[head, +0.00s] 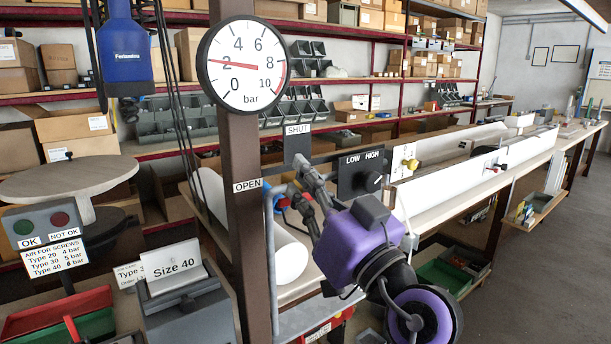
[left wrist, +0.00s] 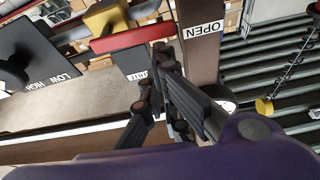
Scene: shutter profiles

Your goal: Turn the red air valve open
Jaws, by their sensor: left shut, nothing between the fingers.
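The red valve handle (left wrist: 130,38) is a straight bar beside a yellow block (left wrist: 106,22) in the left wrist view. In the head view only a small red part (head: 284,204) shows behind my gripper. My left gripper (head: 292,182) is shut and empty, between the post and the LOW/HIGH panel. In the left wrist view its dark fingers (left wrist: 163,60) reach close to the handle's right end; I cannot tell whether they touch. The OPEN label (head: 247,185) is on the brown post and the SHUT label (head: 298,129) is above the gripper. My right gripper is not in view.
A round gauge (head: 243,66) on the brown post (head: 240,225) reads about 2 bar. A black LOW/HIGH panel (head: 352,181) with a knob stands close right of the gripper. Shelves with boxes fill the back.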

